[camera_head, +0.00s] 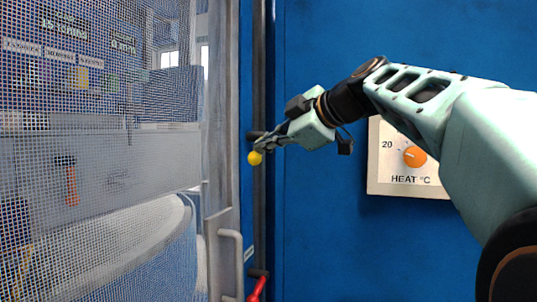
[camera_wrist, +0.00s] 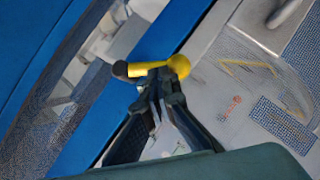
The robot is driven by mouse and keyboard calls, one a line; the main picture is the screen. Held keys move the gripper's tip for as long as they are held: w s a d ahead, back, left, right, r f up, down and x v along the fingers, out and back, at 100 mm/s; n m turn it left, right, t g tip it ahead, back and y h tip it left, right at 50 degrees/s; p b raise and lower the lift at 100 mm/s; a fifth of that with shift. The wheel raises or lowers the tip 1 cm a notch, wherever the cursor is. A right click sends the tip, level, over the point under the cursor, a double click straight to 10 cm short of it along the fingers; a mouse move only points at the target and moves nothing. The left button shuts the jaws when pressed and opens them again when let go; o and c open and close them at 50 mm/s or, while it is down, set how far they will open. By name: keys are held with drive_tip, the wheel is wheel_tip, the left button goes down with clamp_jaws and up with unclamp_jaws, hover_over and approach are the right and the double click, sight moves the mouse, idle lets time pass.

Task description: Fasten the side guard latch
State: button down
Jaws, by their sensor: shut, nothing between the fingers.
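The side guard is a mesh panel (camera_head: 110,150) in a grey frame that fills the left of the head view. Beside its frame, a latch lever with a yellow ball knob (camera_head: 255,158) sits near a dark upright rod (camera_head: 259,90). In the wrist view the latch lever (camera_wrist: 148,69) is a yellow bar, with the ball at its right end and a dark end at left. My gripper (camera_head: 262,146) is shut and empty at the lever. In the wrist view its fingertips (camera_wrist: 153,76) meet just below the yellow bar; I cannot tell whether they touch it.
A heat dial panel (camera_head: 412,185) with an orange knob is on the blue wall (camera_head: 320,230), right of and below my gripper. A grey pull handle (camera_head: 232,265) is on the guard frame, and a red lever (camera_head: 257,288) stands at the bottom.

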drive_tip(key=shift+w+f+n+t+b, duration=0.15)
drive_tip(key=shift+f+n+t+b, duration=0.55)
drive_tip(key=shift+b, duration=2.15)
drive_tip(key=b, duration=0.2)
drive_tip(key=f+n+t+b, duration=0.1)
drive_tip(key=b, duration=0.2)
drive_tip(key=shift+w+d, duration=0.15)
drive_tip(key=shift+w, duration=0.15)
drive_tip(key=shift+w+f+b, duration=0.25)
drive_tip(key=shift+b, duration=0.85)
drive_tip(key=shift+w+d+f+b, duration=0.25)
drive_tip(key=shift+w+f+b, duration=0.2)
drive_tip(key=shift+b, duration=0.3)
